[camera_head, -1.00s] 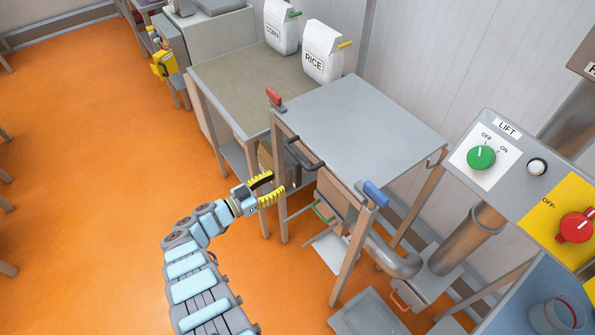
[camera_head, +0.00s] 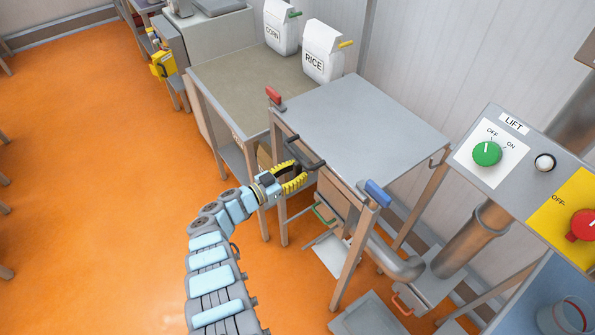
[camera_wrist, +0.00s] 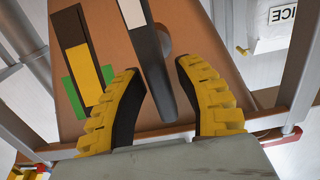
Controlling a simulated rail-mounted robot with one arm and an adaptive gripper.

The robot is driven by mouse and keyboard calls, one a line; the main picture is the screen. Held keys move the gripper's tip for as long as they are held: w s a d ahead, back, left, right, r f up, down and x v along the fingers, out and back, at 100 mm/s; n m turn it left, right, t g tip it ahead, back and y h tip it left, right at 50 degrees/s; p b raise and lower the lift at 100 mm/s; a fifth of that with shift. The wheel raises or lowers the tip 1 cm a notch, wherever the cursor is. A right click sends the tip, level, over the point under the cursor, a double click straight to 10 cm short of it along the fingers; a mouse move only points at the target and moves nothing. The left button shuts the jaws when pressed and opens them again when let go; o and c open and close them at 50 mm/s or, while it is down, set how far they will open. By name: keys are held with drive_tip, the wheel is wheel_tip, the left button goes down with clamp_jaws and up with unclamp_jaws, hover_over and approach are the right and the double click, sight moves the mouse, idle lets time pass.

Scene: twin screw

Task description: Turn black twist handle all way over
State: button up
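The black twist handle (camera_head: 304,154) sits on the front edge of the grey-topped table. In the wrist view a long dark bar, which looks like this handle (camera_wrist: 152,62), runs down between my fingers. My gripper (camera_head: 299,174) is at the handle, just in front of and below it in the head view. In the wrist view my gripper (camera_wrist: 157,66) has its yellow, black-padded fingers spread, one on each side of the bar. Gaps show between the bar and both pads. The near finger partly hides the handle's lower left in the head view.
A red handle (camera_head: 274,96) and a blue handle (camera_head: 376,193) stand at the table's corners. A brown box (camera_head: 338,196) hangs below the top. A lift panel (camera_head: 490,153) is at the right. Open orange floor (camera_head: 95,180) lies left.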

clamp_jaws()
drive_tip(key=shift+s+d+f+m, duration=0.1)
drive_tip(key=shift+s+m, duration=0.05)
drive_tip(key=shift+m, duration=0.35)
drive_tip(key=shift+s+d+m, duration=0.15)
drive_tip(key=shift+m, duration=1.25)
drive_tip(key=m+b, duration=0.3)
drive_tip(key=m, duration=0.1)
drive_tip(key=f+m+b, duration=0.1)
drive_tip(key=m+b, duration=0.3)
drive_tip(key=s+m+b, duration=0.1)
drive_tip(key=m+b, duration=0.2)
drive_tip(key=m, duration=0.2)
drive_tip(key=shift+d+f, duration=0.25)
drive_tip(key=shift+f, duration=0.15)
drive_tip(key=shift+b, duration=0.3)
